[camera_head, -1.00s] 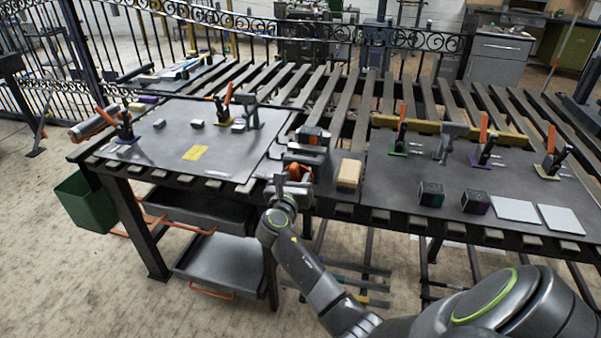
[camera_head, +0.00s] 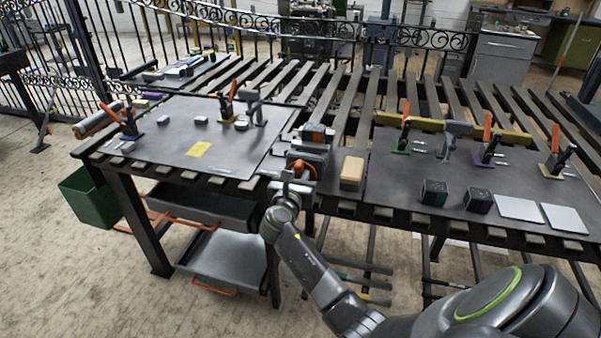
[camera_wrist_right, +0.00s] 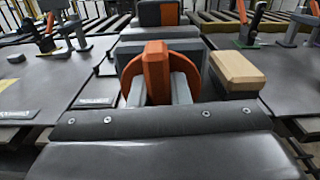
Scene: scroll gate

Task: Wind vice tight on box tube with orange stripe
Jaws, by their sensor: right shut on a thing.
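The vice (camera_head: 316,149) stands at the front edge of the bench, in the middle of the head view. Its orange handwheel (camera_head: 302,169) faces me; it also shows in the wrist view (camera_wrist_right: 131,76). The dark box tube with the orange stripe (camera_head: 317,132) sits at the top of the vice, and its end shows at the top of the wrist view (camera_wrist_right: 160,13). Whether the jaws press on it I cannot tell. My right gripper (camera_head: 297,180) is shut on the wheel's orange grip (camera_wrist_right: 156,66), one finger on each side. My left gripper is out of view.
A wooden block (camera_head: 352,170) lies just right of the vice. Dark boxes (camera_head: 434,193) and pale plates (camera_head: 519,209) lie farther right. Several orange-handled clamps (camera_head: 127,125) stand on the bench plates. A yellow sheet (camera_head: 199,148) lies on the left plate.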

